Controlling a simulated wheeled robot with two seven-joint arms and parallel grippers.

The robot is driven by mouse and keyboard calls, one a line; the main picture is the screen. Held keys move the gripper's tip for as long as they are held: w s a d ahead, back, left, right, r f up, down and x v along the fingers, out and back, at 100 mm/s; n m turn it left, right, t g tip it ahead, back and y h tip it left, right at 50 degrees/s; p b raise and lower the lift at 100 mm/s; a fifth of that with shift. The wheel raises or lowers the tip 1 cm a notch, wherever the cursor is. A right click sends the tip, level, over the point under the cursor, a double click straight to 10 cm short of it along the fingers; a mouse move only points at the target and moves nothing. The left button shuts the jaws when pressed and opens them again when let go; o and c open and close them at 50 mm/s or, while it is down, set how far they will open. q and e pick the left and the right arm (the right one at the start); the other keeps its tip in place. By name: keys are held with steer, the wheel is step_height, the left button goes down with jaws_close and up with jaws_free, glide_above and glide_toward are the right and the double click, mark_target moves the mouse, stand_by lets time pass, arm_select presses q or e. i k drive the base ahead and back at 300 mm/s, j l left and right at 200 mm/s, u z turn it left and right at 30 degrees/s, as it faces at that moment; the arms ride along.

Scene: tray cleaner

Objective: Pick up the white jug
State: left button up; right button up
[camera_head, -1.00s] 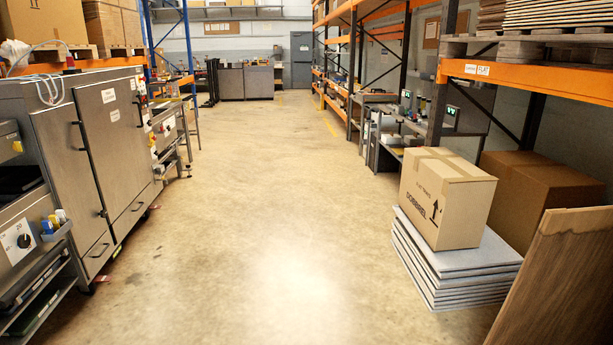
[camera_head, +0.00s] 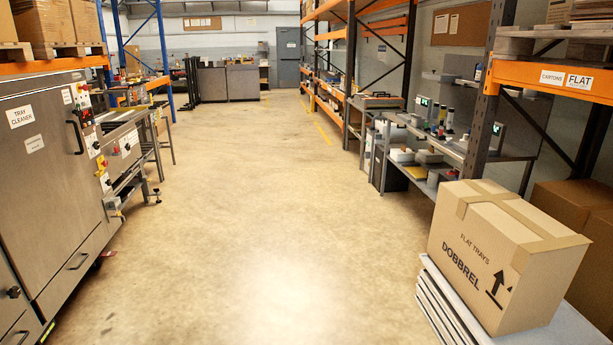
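I cannot make out a white jug in the head view. Small white items (camera_head: 402,155) sit on the grey workbench at the right, too small to identify. Neither of my grippers is in view.
A clear concrete aisle (camera_head: 265,200) runs ahead. The steel tray cleaner (camera_head: 45,160) lines the left. At the right, a carton (camera_head: 495,262) sits on stacked flat trays (camera_head: 436,300), beside an orange rack (camera_head: 540,77) and a grey workbench (camera_head: 455,150) holding bottles.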

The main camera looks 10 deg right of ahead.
mark_target(432, 175)
steer(key=i+z, duration=0.15)
steer(key=i, duration=0.45)
steer(key=i+z, duration=0.15)
steer(key=i, duration=0.4)
steer(key=i+j+z, duration=0.15)
steer(key=i, duration=0.45)
steer(key=i+j+z, duration=0.15)
steer(key=i, duration=0.4)
steer(key=i+z, duration=0.3)
steer(key=i, duration=0.3)
steer(key=i+z, duration=0.3)
steer(key=i, duration=0.3)
steer(key=i+j+z, duration=0.3)
steer(key=i, duration=0.3)
